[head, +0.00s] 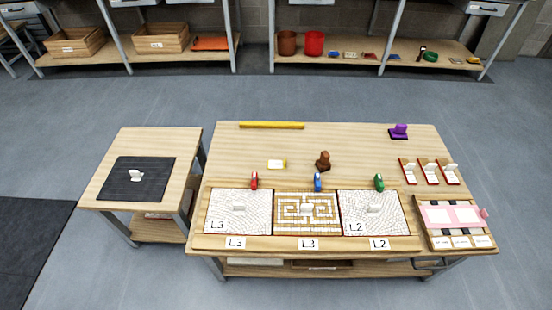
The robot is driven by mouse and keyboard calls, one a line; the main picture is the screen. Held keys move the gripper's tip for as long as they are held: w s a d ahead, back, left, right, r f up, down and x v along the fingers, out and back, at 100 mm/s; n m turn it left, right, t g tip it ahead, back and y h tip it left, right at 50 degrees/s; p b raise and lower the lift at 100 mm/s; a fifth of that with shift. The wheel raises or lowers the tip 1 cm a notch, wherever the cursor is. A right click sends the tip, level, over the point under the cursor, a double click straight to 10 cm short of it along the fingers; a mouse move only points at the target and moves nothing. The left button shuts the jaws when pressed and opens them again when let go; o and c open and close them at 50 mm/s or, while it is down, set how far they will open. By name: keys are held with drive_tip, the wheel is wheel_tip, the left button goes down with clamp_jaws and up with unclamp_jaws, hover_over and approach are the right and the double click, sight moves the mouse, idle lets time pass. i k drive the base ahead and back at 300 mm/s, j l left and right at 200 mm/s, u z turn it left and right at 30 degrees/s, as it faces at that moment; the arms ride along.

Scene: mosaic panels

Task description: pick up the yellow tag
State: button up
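A small white tag with a yellow end (277,164) lies on the main table, left of a brown stamp-like object (323,161). It lies clear of the things around it. It is the only tag on the table that shows yellow, and any print on it is too small to read. My gripper is not in view.
Three mosaic panels (307,225) with small handles line the table's front, with red, blue and green items behind them. A yellow bar (271,125) lies at the back edge. A purple object (398,131), red-edged holders (430,172) and a pink-topped board (453,216) stand right. A side table (110,195) stands left.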

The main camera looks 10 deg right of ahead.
sight(271, 164)
drive_tip(key=i+j+z, duration=0.25)
drive_tip(key=j, duration=0.75)
drive_tip(key=i+j+z, duration=0.25)
drive_tip(key=j, duration=0.85)
drive_tip(key=i+j+z, duration=0.25)
drive_tip(key=j, duration=0.85)
drive_tip(key=j+z, duration=0.25)
drive_tip(key=j, duration=0.85)
